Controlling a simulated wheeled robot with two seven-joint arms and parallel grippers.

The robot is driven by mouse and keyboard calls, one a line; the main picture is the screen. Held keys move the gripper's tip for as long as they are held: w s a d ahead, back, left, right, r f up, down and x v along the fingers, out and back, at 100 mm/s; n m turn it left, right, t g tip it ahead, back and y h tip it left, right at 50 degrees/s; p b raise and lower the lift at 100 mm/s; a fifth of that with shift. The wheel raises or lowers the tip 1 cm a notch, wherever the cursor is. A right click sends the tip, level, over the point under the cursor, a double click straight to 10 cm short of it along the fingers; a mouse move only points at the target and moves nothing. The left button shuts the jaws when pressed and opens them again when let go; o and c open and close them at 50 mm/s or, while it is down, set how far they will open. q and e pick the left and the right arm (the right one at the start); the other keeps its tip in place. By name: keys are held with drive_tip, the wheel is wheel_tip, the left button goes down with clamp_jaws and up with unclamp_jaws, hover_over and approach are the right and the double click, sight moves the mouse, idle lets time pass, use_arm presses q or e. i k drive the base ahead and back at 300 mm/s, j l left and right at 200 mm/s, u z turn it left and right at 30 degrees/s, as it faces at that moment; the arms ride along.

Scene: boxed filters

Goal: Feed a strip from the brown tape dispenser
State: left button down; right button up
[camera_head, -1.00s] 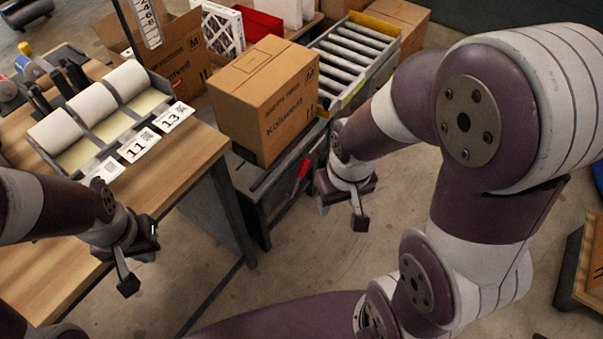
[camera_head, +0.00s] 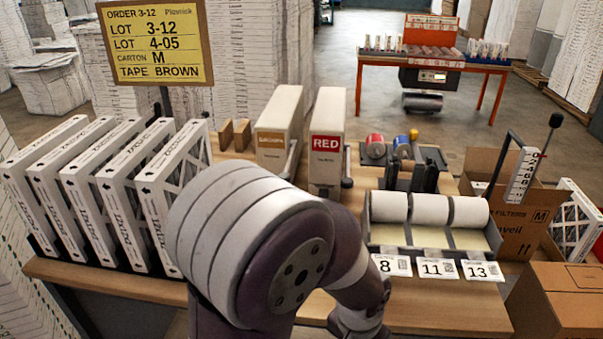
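The brown tape dispenser (camera_head: 281,133) is a tall cream box with a brown label, standing upright at the back middle of the wooden table. A matching dispenser labelled RED (camera_head: 327,141) stands just right of it. A dark lever-like part shows at the right side of each. No strip of tape is visible at the brown one. My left arm fills the lower middle, in front of the dispensers and apart from them. Its wrist reaches the bottom edge, and the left gripper is out of frame. My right gripper is also out of view.
The order sign (camera_head: 157,42) reads TAPE BROWN, carton M. Several framed filters (camera_head: 150,195) stand in a row at left. A label-roll holder (camera_head: 430,255), numbered 8, 11 and 13, sits at right. An open carton (camera_head: 515,215) stands beyond the table's right end.

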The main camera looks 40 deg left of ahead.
sight(285, 176)
drive_tip(key=u, duration=1.55)
